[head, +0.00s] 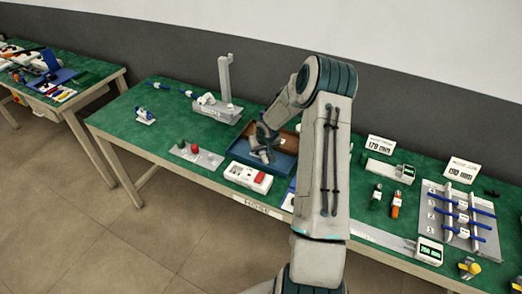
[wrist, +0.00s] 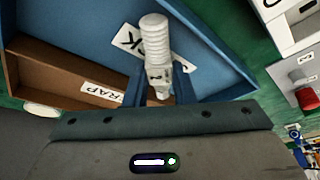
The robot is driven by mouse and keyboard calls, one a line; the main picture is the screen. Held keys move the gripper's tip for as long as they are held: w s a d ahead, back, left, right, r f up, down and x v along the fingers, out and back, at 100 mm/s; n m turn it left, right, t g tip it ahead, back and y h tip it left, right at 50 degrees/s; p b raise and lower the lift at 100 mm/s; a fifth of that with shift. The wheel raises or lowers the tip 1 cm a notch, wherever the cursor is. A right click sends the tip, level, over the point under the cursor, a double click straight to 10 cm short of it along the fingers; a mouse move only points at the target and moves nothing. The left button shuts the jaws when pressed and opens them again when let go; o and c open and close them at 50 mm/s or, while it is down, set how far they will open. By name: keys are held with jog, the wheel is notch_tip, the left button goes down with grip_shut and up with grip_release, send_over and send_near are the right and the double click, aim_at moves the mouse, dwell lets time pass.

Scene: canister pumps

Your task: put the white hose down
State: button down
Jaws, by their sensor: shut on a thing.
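The white hose (wrist: 155,38) is a short ribbed piece, seen in the wrist view. My gripper (wrist: 158,88) is shut on its smoother lower end; the ribbed end points away from the gripper. The hose is over the blue compartment of a divided tray (wrist: 90,14), partly covering a label that seems to read OK. A brown compartment (wrist: 38,65) beside it has a label ending in RAP. I cannot tell whether the hose touches the tray floor. In the head view, my gripper (head: 262,152) is at the tray (head: 284,165), and the hose is hard to make out.
A white box with a red button (head: 262,182) stands close in front of the tray. A grey stand with a tall post (head: 225,82) is behind. Gauges and a hose rack (head: 455,215) are at right.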

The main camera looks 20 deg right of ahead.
jog(key=shift+f, duration=0.25)
jog(key=c, duration=1.2)
grip_release()
jog(key=shift+r, duration=0.1)
jog(key=shift+c, duration=0.2)
jog(key=shift+r, duration=0.25)
jog(key=v, duration=1.1)
jog(key=shift+s+r, duration=0.15)
jog(key=shift+r, duration=0.25)
